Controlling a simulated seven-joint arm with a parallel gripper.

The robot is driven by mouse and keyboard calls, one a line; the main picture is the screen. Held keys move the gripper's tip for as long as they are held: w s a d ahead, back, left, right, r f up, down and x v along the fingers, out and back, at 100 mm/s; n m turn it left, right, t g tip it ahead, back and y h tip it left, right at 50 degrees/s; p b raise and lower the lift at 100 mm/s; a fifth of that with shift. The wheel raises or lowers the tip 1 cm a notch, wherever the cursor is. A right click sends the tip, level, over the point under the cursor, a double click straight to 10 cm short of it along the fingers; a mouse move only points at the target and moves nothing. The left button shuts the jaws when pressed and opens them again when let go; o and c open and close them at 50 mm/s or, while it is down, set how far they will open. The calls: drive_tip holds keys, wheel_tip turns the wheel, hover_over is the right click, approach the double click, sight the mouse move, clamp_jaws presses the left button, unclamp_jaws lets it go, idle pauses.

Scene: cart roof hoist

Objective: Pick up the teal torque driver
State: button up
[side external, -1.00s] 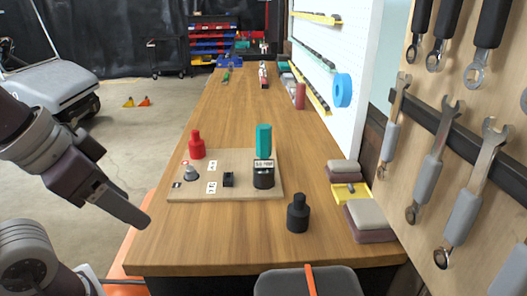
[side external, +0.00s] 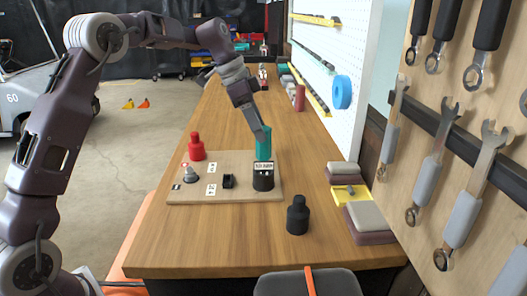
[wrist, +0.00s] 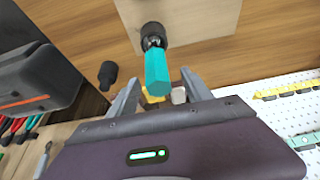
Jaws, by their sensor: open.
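The teal torque driver (side external: 264,142) stands upright in a black holder (side external: 263,177) at the right side of a wooden board (side external: 220,197). My gripper (side external: 264,134) is at the driver's upper end in the side view, pointing down at a slant. In the wrist view the teal handle (wrist: 157,72) lies between the open fingers of my gripper (wrist: 160,80), with its black lower end (wrist: 152,32) farther off. Whether the fingers touch the handle cannot be told.
A red driver (side external: 197,148) stands at the board's left, near a grey knob (side external: 190,174) and a small black block (side external: 228,181). A black bottle-shaped piece (side external: 297,215) stands in front. Sanding blocks and a yellow tray (side external: 350,194) sit right, beside the pegboard (side external: 345,50).

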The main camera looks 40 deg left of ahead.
sight(264, 144)
drive_tip(key=x, duration=0.5)
drive_tip(key=shift+s+f, duration=0.25)
drive_tip(key=shift+s, duration=0.1)
clamp_jaws()
drive_tip(key=shift+r, duration=0.1)
idle(0.8)
